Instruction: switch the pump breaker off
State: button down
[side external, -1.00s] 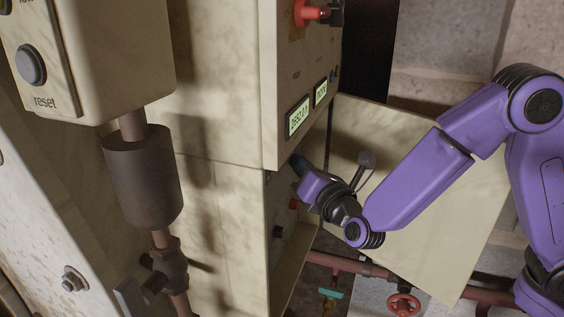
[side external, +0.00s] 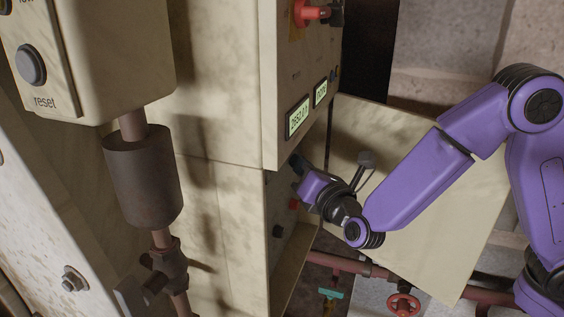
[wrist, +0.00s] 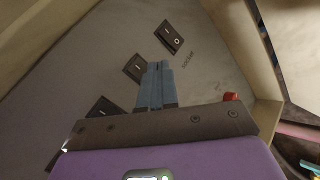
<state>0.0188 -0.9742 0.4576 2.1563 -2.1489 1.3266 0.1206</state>
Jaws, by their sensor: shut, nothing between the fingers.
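In the wrist view, a grey panel carries a slanted row of black rocker switches: an upper switch (wrist: 168,38), a middle switch (wrist: 135,67) and a lower switch (wrist: 100,108) partly hidden by my gripper. A small label beside the upper switch seems to read "socket". I cannot read which switch is the pump breaker. My gripper (wrist: 159,66) is shut and empty, its blue-grey fingertips close to the middle switch's right edge; I cannot tell if they touch.
An open cabinet door (side external: 420,190) stands behind and right of my forearm. Above is a box with two lit displays (side external: 298,117). Pipes and a red valve wheel (side external: 403,305) lie below.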

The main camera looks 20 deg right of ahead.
jog(key=shift+w+a, duration=0.1)
dwell(0.3)
jog(key=shift+w+a, duration=0.2)
jog(key=shift+w+a+f, duration=0.1)
jog(key=shift+w+a, duration=0.1)
dwell(0.8)
dwell(0.3)
jog(key=shift+s+d, duration=0.5)
jog(key=shift+s+d+r, duration=0.2)
jog(key=shift+s+d, duration=0.7)
jog(key=shift+s+d+r, duration=0.2)
jog(key=shift+s+d, duration=0.65)
